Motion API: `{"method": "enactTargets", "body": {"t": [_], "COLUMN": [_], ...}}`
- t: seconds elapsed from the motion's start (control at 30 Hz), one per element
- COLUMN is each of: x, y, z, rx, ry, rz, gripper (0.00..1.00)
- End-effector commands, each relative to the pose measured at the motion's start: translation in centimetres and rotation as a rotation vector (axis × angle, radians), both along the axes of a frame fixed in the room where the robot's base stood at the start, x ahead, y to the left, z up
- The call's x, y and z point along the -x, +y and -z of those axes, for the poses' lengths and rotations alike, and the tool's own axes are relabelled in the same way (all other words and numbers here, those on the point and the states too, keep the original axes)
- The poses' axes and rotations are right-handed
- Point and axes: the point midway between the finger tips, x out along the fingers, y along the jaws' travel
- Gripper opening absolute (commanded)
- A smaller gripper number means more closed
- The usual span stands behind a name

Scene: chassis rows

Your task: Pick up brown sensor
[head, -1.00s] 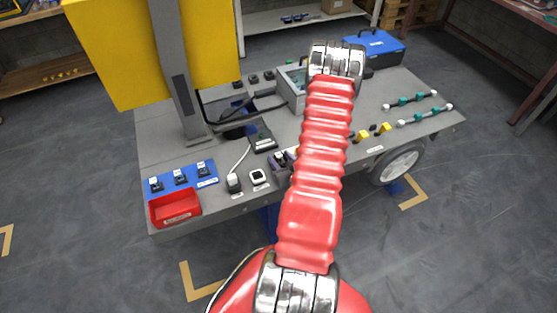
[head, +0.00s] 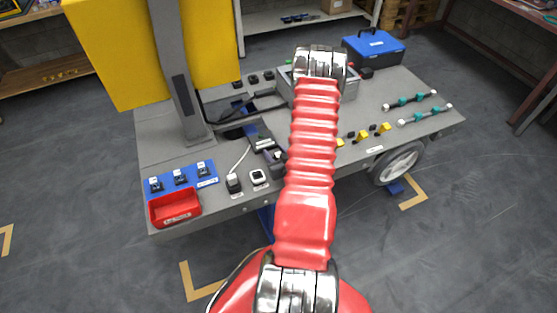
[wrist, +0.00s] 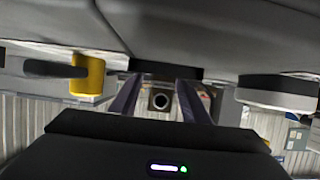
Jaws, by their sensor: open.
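I cannot make out a brown sensor for certain in either view. In the wrist view my gripper (wrist: 160,84) is open, with a dark finger on each side and a gap between them. Through that gap shows a small grey block with a dark round opening (wrist: 160,101); I cannot tell what it is or how far off. In the head view my red arm hides part of the cart, and a dark part beside it (head: 277,161) seems to be my gripper, low over the cart. Small black-and-white parts (head: 179,177) stand on a blue mat (head: 209,182).
A grey cart (head: 163,146) carries a red bin (head: 174,207), a blue toolbox (head: 374,47), yellow parts (head: 384,127) and green-and-white rods (head: 425,115). A grey post (head: 180,90) and yellow panel (head: 105,55) rise at the left. A yellow cylinder (wrist: 88,76) shows in the wrist view.

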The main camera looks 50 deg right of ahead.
Motion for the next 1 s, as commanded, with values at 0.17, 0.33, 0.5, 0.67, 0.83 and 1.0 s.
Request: {"method": "enactTargets", "body": {"t": [0.17,0.33,0.5,0.67,0.83,1.0], "x": [0.0,0.0,0.0,0.01,0.0,0.0], "y": [0.0,0.01,0.01,0.0,0.0,-0.01], "z": [-0.01,-0.01,0.0,0.0,-0.02,-0.22], "rx": [0.0,0.0,0.0,0.0,0.0,0.001], "ry": [0.0,0.0,0.0,0.0,0.0,-0.001], "rz": [0.0,0.0,0.0,0.0,0.0,0.0], "gripper": [0.32,0.2,0.08,0.0,0.0,0.0]}}
